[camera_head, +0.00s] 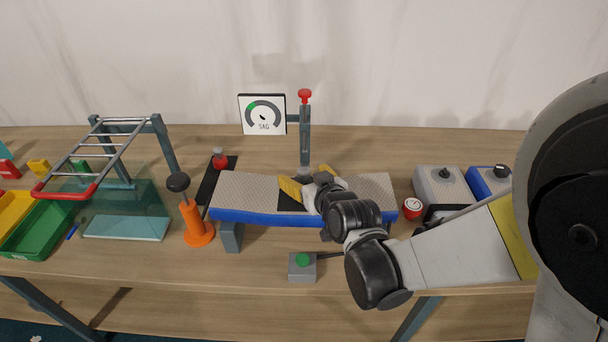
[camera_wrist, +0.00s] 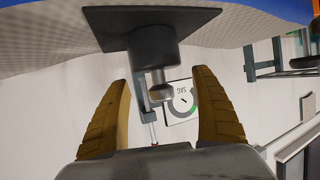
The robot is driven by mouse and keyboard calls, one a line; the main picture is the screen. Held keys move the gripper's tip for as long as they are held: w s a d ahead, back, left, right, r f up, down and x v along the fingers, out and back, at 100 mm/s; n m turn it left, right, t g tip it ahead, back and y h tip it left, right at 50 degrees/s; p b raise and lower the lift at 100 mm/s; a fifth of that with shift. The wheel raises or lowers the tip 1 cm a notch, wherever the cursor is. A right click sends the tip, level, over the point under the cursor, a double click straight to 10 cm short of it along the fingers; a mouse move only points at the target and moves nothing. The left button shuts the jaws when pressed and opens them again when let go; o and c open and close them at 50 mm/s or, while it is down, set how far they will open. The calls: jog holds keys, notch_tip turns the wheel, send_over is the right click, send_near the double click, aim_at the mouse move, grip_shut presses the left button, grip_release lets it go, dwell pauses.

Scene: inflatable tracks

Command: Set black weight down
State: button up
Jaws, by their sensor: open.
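The black weight (camera_wrist: 152,50) is a dark cylinder with a silver knob. In the wrist view it stands on a black square pad (camera_wrist: 105,22) on the grey textured track. My gripper (camera_wrist: 161,80) is open, its yellow fingers on either side of the knob with gaps at both sides. In the head view my gripper (camera_head: 305,182) is over the middle of the blue-edged track (camera_head: 238,190). There my fingers and wrist largely hide the weight, and the pad (camera_head: 288,203) shows partly.
A gauge marked SAG (camera_head: 262,115) and a red-topped post (camera_head: 304,125) stand behind the track. A green-button box (camera_head: 302,265) sits in front.

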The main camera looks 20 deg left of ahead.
jog(key=shift+r, duration=0.1)
jog(key=shift+s+d+r, duration=0.1)
jog(key=shift+s+r, duration=0.05)
jog(key=p+v, duration=0.3)
jog(key=v, duration=0.9)
jog(key=d+r+m+h, duration=0.2)
jog(key=d+m+h, duration=0.15)
jog(key=d, duration=0.95)
jog(key=s+d+m+g+h, duration=0.3)
jog(key=s+d, duration=0.8)
jog(key=d, duration=0.4)
jog(key=shift+r+m+g+h, duration=0.35)
jog(key=shift+r+g+h, duration=0.1)
jog(key=shift+h, duration=0.2)
